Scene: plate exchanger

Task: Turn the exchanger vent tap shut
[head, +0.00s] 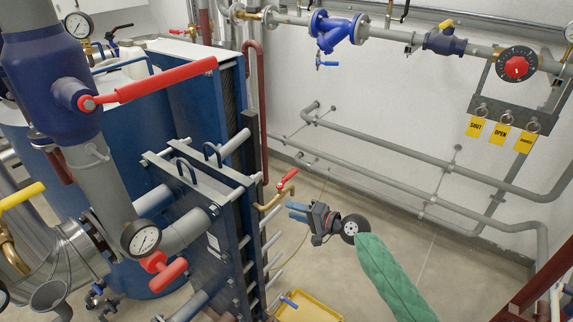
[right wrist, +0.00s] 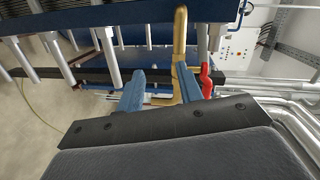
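A small brass tap (head: 268,197) with a red lever (head: 288,179) stands out from the right side of the blue plate exchanger (head: 205,215); it appears to be the vent tap. In the head view the lever slants up to the right. My right gripper (head: 297,211) is just below and right of the tap, its blue fingers pointing left. In the right wrist view the fingers (right wrist: 158,84) are apart with nothing clasped. The brass pipe (right wrist: 180,38) rises beyond the right-hand finger, and the red lever (right wrist: 206,80) is just right of that finger. My left gripper is not in view.
Metal tie rods (head: 272,242) stick out from the exchanger near my gripper. A yellow tray (head: 308,309) lies on the floor below. A large red lever (head: 155,83) is on another valve at the left. Grey pipes (head: 400,165) run along the wall; the floor between is clear.

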